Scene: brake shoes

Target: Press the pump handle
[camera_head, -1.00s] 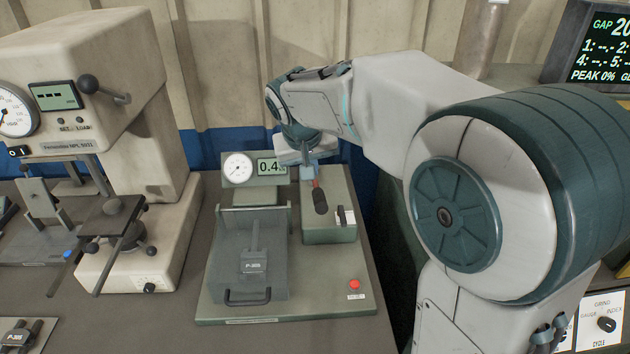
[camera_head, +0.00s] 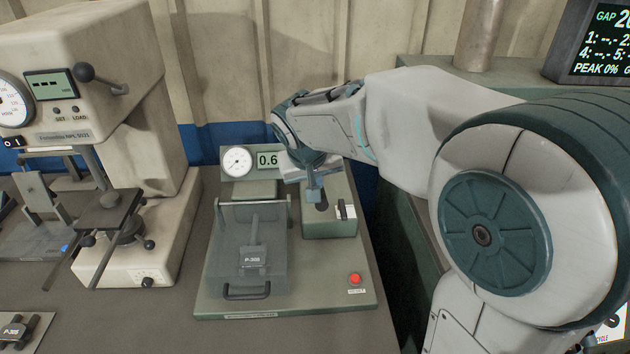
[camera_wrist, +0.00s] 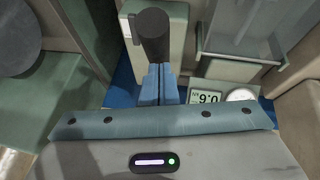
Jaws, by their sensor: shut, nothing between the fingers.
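The pump handle (camera_head: 322,205) is a dark grip on the right side of the bench fixture, above its green-grey block. My gripper (camera_head: 315,192) is shut with nothing between its fingers and is right at the handle, partly covering it in the head view. In the wrist view the blue fingertips (camera_wrist: 158,80) sit together against or just behind the dark handle grip (camera_wrist: 152,35); exact contact is hard to tell.
A guarded chamber with a P-305 part (camera_head: 253,257) lies left of the handle. A red button (camera_head: 355,279) and a small lever switch (camera_head: 343,209) are near the handle. A large beige tester (camera_head: 85,120) stands at left. Bench is clear between them.

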